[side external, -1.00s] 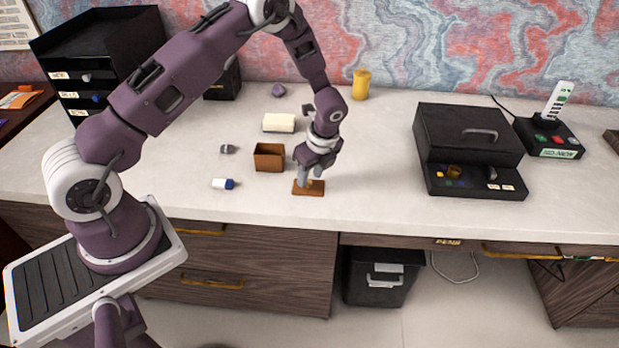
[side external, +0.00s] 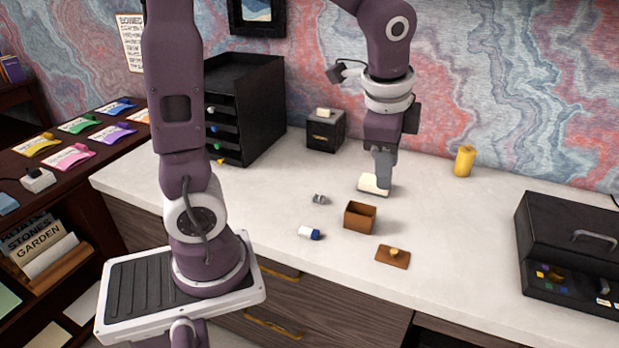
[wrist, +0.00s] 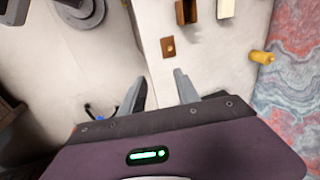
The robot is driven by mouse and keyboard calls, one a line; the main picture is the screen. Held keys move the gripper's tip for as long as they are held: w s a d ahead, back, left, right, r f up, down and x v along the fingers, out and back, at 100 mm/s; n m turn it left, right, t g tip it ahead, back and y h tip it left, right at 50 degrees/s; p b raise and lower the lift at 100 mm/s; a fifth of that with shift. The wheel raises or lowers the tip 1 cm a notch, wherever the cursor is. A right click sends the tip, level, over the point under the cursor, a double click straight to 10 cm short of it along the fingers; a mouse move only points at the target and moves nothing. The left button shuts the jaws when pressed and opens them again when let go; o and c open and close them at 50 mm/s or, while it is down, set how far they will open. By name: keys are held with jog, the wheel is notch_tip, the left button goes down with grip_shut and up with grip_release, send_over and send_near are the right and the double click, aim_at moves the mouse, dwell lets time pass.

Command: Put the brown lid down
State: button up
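The brown lid (side external: 393,256), a flat rectangle with a small tan knob, lies flat on the pale desk (side external: 465,235). It is to the right of and in front of the open brown box (side external: 360,218), apart from it. In the wrist view, the lid (wrist: 168,47) lies beyond my fingertips with nothing touching it. My gripper (side external: 384,184) is raised and clear of the lid, overlapping the cream block in the side view. In the wrist view, my gripper (wrist: 161,86) has its fingers spread with nothing between them.
The cream block (side external: 372,184), a grey small item (side external: 320,199) and a white-and-blue bottle (side external: 309,233) lie around the box. A yellow bottle (side external: 464,161) stands at the back. A black case (side external: 575,245) is at right, black drawers (side external: 245,105) at left.

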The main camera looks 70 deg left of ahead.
jog(key=s+d+r+n+t, duration=0.1)
jog(key=s+n, duration=0.3)
jog(key=s, duration=0.4)
jog(key=s+d+r+n+t+h, duration=0.1)
jog(key=s+n, duration=0.3)
jog(key=s, duration=0.4)
jog(key=shift+d+r+n+t+h, duration=0.3)
jog(key=shift+d+r+t, duration=0.1)
jog(key=shift+d+r, duration=0.4)
